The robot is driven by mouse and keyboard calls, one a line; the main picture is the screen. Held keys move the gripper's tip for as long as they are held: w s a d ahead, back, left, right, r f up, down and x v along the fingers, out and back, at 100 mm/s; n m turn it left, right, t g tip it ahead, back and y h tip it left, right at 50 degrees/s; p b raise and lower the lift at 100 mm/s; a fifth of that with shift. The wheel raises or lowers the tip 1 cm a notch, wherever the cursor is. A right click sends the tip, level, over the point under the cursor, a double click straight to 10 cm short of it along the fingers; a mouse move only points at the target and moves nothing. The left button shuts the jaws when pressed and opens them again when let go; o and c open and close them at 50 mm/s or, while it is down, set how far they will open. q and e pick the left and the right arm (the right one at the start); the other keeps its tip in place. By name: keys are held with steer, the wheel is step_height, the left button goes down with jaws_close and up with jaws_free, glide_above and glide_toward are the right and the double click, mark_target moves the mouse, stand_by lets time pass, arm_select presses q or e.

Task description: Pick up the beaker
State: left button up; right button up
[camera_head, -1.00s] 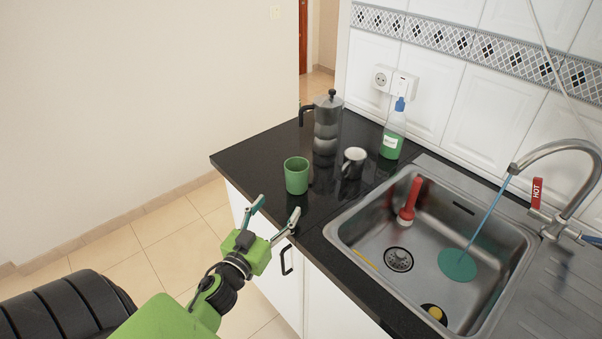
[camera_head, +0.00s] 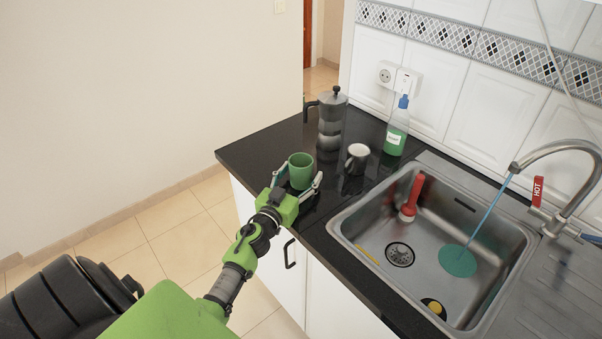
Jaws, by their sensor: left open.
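The beaker is a green cup (camera_head: 300,172) standing upright on the black countertop near its front left edge. My left gripper (camera_head: 298,177) is open, with one finger on the left side of the green cup and the other on its right side. I cannot tell whether the fingers touch it. The base of the cup is partly hidden by the gripper. My right gripper is not in view.
A moka pot (camera_head: 331,122) stands behind the cup, and a white and dark mug (camera_head: 357,158) to its right.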

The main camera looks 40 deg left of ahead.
arm_select(q)
steer(key=shift+w, duration=0.2)
steer(key=c, duration=1.2)
steer(key=shift+r, duration=0.15)
